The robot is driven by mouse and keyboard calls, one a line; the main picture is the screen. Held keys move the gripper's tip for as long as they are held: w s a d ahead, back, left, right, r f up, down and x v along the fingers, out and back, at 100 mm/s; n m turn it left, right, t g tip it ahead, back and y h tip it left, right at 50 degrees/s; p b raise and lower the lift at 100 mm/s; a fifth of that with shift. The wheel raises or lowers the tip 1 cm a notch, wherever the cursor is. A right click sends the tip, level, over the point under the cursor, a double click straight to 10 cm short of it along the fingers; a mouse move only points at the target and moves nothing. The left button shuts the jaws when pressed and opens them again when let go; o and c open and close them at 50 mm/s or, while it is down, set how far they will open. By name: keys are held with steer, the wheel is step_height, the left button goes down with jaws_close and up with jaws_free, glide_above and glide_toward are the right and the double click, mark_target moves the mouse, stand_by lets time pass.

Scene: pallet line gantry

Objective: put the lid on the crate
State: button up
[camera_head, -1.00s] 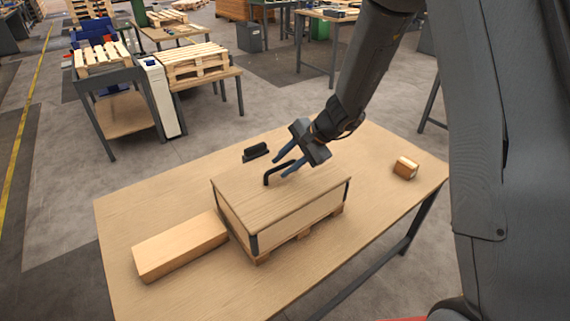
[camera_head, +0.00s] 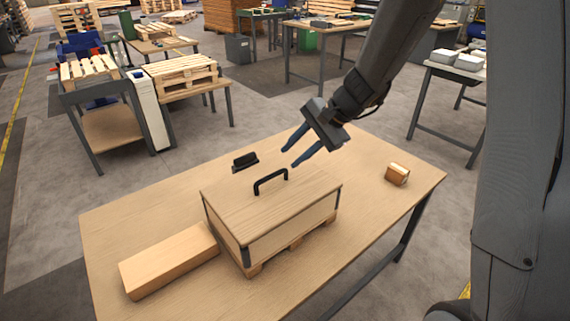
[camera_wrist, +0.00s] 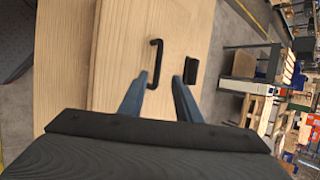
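The wooden crate (camera_head: 293,222) stands on a small pallet on the table, with black corner posts. The flat wooden lid (camera_head: 300,190) lies on top of the crate and looks flush with its edges; its black bar handle (camera_head: 270,180) stands up from it. The lid also shows in the wrist view (camera_wrist: 122,70), with the handle (camera_wrist: 154,64) beyond the fingertips. My gripper (camera_head: 293,157) is open and empty, above and behind the handle, apart from it. In the wrist view its two blue fingers (camera_wrist: 160,82) are spread with nothing between them.
A long wooden block (camera_head: 170,262) lies left of the crate. A black object (camera_head: 245,161) lies behind it, and a small wooden block (camera_head: 397,173) sits at the right. The table (camera_head: 370,215) is clear at the right front.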

steer(key=s+d+f+n+h, duration=0.1)
steer(key=s+d+n+h, duration=0.2)
steer(key=s, duration=0.7)
steer(key=s+d+f+n+g+h, duration=0.1)
steer(key=s+d+n+h, duration=0.3)
steer(key=s+d+n, duration=0.3)
steer(key=s+d, duration=0.1)
steer(key=s, duration=0.2)
steer(key=shift+s+d, duration=0.3)
steer(key=shift+d, duration=0.1)
steer(key=shift+f, duration=0.1)
